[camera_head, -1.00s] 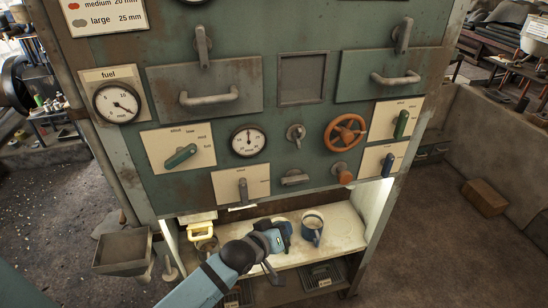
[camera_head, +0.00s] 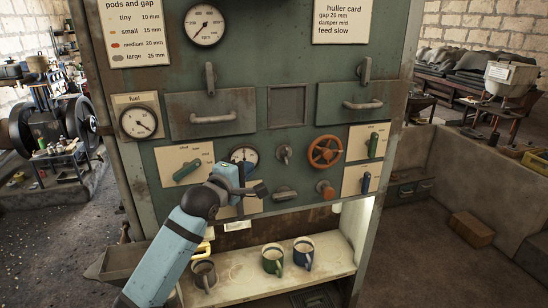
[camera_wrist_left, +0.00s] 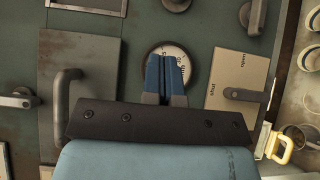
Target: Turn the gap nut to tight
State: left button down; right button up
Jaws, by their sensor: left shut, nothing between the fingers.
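Two small grey handles on studs sit on the green panel right of the middle gauge (camera_head: 243,156): an upper one (camera_head: 284,154) and a lower, wider one (camera_head: 285,192). I cannot tell from any legible label which is the gap nut. The upper handle (camera_wrist_left: 177,4) and lower handle (camera_wrist_left: 253,16) also show in the left wrist view, at the top edge. My left gripper (camera_head: 262,189) is shut and empty, left of the lower handle and apart from it. In the left wrist view its blue fingertips (camera_wrist_left: 166,60) lie in front of the gauge. My right gripper is not in view.
An orange handwheel (camera_head: 325,151) and orange knob (camera_head: 326,189) are to the right. Drawers with protruding handles (camera_head: 213,118) are above. Several mugs, including a green one (camera_head: 272,261), stand on the shelf (camera_head: 237,280) below. A lever plate (camera_wrist_left: 235,65) is near the gripper.

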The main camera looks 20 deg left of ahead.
pick_arm(q)
jog(key=p, duration=0.1)
send_near(285, 148)
jog(key=w, duration=0.1)
jog(key=w+a, duration=0.1)
jog(key=w, duration=0.1)
jog(key=w+a, duration=0.1)
jog(key=shift+w+a+f, duration=0.1)
jog(key=shift+w+a, duration=0.15)
jog(key=shift+w+d+f+p, duration=0.1)
jog(key=shift+w+d+p, duration=0.35)
jog(key=shift+w+d, duration=0.7)
jog(key=shift+d, duration=0.6)
jog(key=shift+w, duration=0.15)
